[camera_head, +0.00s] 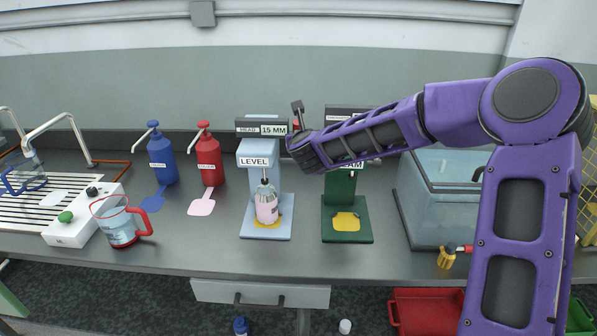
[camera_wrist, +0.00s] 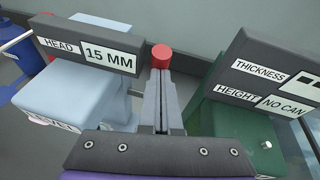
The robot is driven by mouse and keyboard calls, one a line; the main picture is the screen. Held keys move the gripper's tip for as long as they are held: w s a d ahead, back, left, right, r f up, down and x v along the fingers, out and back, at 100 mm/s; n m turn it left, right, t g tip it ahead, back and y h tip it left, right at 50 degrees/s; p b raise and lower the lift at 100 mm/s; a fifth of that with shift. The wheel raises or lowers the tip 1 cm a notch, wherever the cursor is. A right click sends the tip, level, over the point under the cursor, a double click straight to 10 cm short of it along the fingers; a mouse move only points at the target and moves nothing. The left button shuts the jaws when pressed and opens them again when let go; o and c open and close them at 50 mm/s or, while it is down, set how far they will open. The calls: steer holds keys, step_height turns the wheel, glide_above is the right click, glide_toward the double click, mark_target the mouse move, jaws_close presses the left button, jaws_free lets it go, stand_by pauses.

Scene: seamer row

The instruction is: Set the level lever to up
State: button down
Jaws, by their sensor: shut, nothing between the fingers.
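The light blue LEVEL station (camera_head: 258,160) stands mid-bench, with a display above it reading HEAD 15 MM (camera_head: 262,128); both also show at left in the wrist view (camera_wrist: 80,95). A red knob (camera_wrist: 161,56), seemingly the level lever's end, shows just beyond my fingertips in the wrist view. A sliver of red (camera_head: 296,124) shows beside the display in the head view. The lever's shaft is hidden, so I cannot tell its setting or whether I touch it. My gripper (camera_wrist: 160,82) is shut and empty, between the two stations. My arm hides its fingers in the head view.
A pink-and-white container (camera_head: 266,207) stands on the LEVEL station's base. The green station (camera_head: 347,222) is close on the right, its display reading HEIGHT NO CAN (camera_wrist: 285,92). Blue (camera_head: 161,158) and red (camera_head: 208,165) pump bottles and a jug (camera_head: 117,226) stand left.

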steer(key=shift+w+d+r+b, duration=0.1)
steer(key=shift+w+r+b, duration=0.2)
steer(key=shift+w, duration=0.65)
steer(key=shift+w+a+r+b, duration=0.1)
steer(key=shift+w+r+b, duration=0.2)
steer(key=shift+w, duration=0.6)
steer(key=shift+w+d+r+b, duration=0.1)
steer(key=shift+w+r+b, duration=0.2)
steer(key=shift+w, duration=0.65)
steer(key=shift+w+r, duration=0.1)
steer(key=shift+r, duration=0.25)
steer(key=shift+d+f, duration=0.1)
